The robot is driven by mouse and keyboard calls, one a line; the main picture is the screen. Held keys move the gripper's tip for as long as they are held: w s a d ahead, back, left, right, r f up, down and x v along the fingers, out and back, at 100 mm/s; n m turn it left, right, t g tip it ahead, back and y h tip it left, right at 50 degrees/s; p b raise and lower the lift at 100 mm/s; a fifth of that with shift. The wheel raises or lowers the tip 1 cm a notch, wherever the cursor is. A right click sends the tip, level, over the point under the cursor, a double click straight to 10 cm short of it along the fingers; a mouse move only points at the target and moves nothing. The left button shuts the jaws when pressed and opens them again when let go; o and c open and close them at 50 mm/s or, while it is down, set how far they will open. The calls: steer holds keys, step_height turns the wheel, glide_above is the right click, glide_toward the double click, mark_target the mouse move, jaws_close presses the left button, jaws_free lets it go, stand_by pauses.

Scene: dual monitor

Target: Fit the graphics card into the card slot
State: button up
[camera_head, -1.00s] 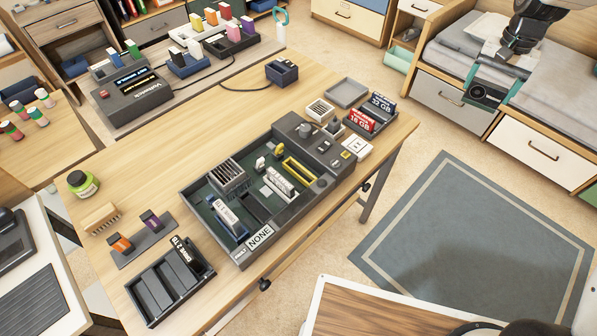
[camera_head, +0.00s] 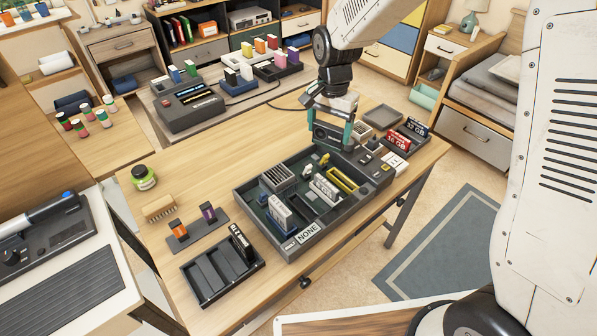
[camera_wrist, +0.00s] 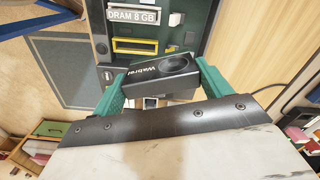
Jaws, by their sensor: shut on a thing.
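My gripper (camera_head: 330,135) is shut on the graphics card (camera_head: 327,132), a dark block with a round fan. In the wrist view, the card (camera_wrist: 158,73) sits between the green fingers (camera_wrist: 155,90), its lettering and fan showing. It hangs above the far edge of the dark board tray (camera_head: 272,228), apart from it. A yellow-framed slot (camera_head: 343,179) lies in the tray, nearer the viewer than the card; the wrist view shows this slot (camera_wrist: 135,45) beyond the card. No label names it as the card slot.
A white DRAM block (camera_head: 325,188) stands close beside the yellow slot. A white block (camera_head: 280,212) and a grey finned block (camera_head: 277,179) also stand in the tray. Memory cards (camera_head: 400,141) sit to its right. A slotted dark rack (camera_head: 222,272) is at front left.

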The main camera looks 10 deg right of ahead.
steer(key=s+a+f+m, duration=0.2)
steer(key=s+a, duration=0.5)
steer(key=s, duration=0.4)
steer(key=shift+s+a+f+m, duration=0.25)
steer(key=shift+f+m, duration=0.1)
steer(key=shift+m, duration=0.55)
steer(key=shift+a, duration=0.1)
steer(key=shift+f, duration=2.9)
steer(key=shift+f, duration=1.45)
steer(key=o, duration=1.1)
step_height(320, 180, up, 8)
steer(key=shift+f, duration=0.1)
